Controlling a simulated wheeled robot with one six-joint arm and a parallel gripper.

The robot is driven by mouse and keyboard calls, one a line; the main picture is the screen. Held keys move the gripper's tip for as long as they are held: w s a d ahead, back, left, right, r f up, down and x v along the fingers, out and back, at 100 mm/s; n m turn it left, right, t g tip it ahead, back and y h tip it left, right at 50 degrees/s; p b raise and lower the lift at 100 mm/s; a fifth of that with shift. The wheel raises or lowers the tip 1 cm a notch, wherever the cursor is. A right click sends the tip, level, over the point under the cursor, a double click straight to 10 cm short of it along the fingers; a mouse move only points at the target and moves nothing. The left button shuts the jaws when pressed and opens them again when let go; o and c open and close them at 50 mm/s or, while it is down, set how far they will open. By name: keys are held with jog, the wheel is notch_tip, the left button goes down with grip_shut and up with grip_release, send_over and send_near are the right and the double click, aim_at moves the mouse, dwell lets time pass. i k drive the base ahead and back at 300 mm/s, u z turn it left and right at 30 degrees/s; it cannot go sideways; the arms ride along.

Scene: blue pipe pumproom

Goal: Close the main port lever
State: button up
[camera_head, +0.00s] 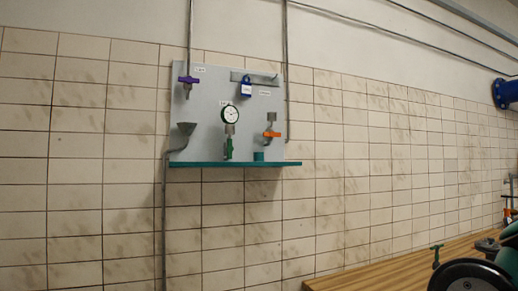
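A grey panel (207,101) on the tiled wall carries several small valves. A purple lever (188,80) sits at its upper left. An orange lever (271,134) sits at the right and looks roughly horizontal. A green lever (228,148) hangs roughly vertical below a round gauge (230,114). The small labels are too small to read, so I cannot tell which lever is the main port's. I cannot make out my gripper in this view.
A blue padlock-like tag (246,88) hangs on the panel. A teal shelf (236,164) runs along its bottom, with a grey funnel (183,134) at left. A wooden bench (400,263) stands lower right, with a black round part (470,278) near it.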

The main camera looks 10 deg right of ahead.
aim_at(230, 148)
jog(key=z, duration=0.05)
jog(key=i, duration=1.25)
